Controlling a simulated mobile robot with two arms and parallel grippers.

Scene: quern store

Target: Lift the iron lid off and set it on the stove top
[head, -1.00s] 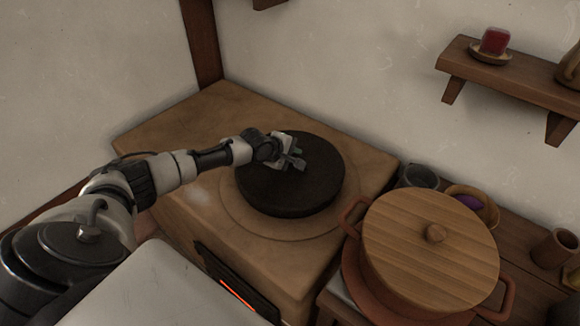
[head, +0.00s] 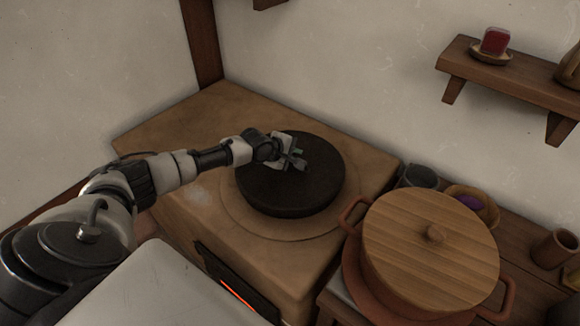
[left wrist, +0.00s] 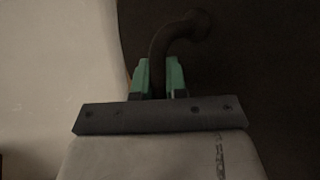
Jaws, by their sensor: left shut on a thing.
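The iron lid (head: 308,190) is a thick, dark round disc. In the head view it sits over the ring on the stove top (head: 200,135); I cannot tell whether it is raised at all. My left gripper (head: 297,160) is over the far side of the lid. In the left wrist view, its green-padded fingers (left wrist: 161,80) are shut on the lid's dark curved handle (left wrist: 175,38). The dark lid face also fills the right of that view (left wrist: 260,75). My right gripper is not in view.
A pot with a wooden lid (head: 425,250) stands right of the stove. A dark cup (head: 419,177) and a bowl (head: 484,205) are behind it. A wall shelf (head: 510,88) is at upper right. The stove top's back left is clear. A red glow (head: 238,294) shows at the stove's front.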

